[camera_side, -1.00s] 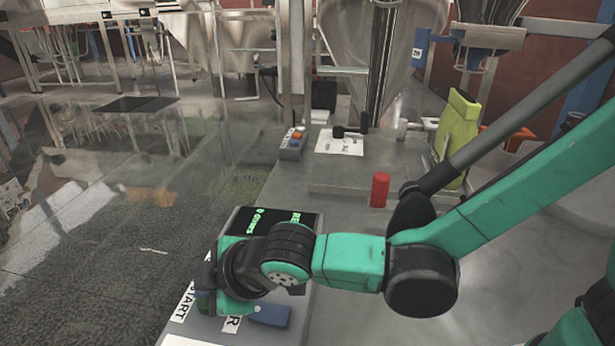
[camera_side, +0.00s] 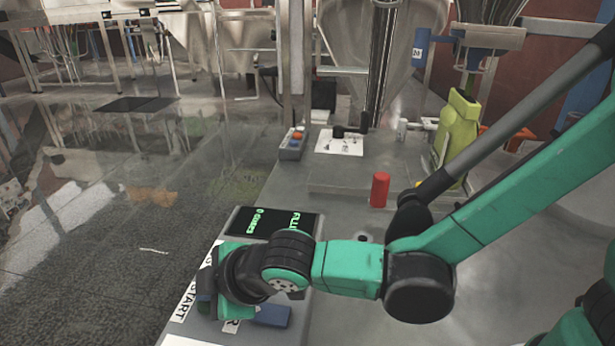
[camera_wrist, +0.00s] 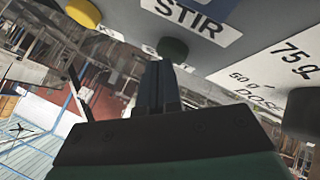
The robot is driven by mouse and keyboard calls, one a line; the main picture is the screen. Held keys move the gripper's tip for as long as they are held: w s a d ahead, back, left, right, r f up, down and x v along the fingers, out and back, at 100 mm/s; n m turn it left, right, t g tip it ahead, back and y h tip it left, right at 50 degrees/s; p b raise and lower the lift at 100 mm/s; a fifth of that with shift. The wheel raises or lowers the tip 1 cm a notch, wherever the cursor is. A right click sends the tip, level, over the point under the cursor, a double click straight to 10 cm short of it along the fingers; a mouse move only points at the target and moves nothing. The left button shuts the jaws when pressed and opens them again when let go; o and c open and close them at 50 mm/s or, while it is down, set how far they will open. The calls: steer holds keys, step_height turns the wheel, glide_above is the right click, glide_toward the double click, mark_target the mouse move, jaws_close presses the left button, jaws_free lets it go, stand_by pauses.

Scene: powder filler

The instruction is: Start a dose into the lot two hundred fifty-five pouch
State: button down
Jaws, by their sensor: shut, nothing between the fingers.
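A lime-green pouch (camera_side: 458,135) stands upright at the back right of the bench in the side view; its lot number cannot be read. The control console shows at lower left, with a dark screen (camera_side: 272,223) reading "FILLI…" and "0 doses", partly cut by my arm.
A yellow button (camera_wrist: 83,12), a STIR label (camera_wrist: 185,14) and a dark knob (camera_wrist: 303,112) with 50 g and 75 g marks surround the fingers. A red cylinder (camera_side: 380,190), a small button box (camera_side: 292,146) and a white sheet (camera_side: 339,143) are on the bench.

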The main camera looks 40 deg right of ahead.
stand_by(0.4)
steer(key=shift+r, duration=0.8)
steer(key=shift+r, duration=0.1)
steer(key=shift+r, duration=2.4)
steer(key=d+m, duration=0.2)
steer(key=d, duration=0.2)
steer(key=d+m+h, duration=0.1)
steer(key=d+m, duration=0.1)
steer(key=d, duration=0.2)
steer(key=d+r+m+h, duration=0.1)
steer(key=d+m, duration=0.1)
steer(key=d, duration=0.3)
steer(key=shift+s+d, duration=0.1)
steer(key=shift+s, duration=0.05)
steer(key=s+d+f+m+h, duration=0.1)
steer(key=s+d+m, duration=0.2)
steer(key=d, duration=0.3)
steer(key=s+d+f+m+g+h, duration=0.1)
steer(key=s+d+m, duration=0.2)
steer(key=d+m, duration=0.2)
steer(key=shift+s+d+f, duration=0.15)
steer(key=shift+s+d, duration=0.05)
steer(key=shift+d, duration=0.45)
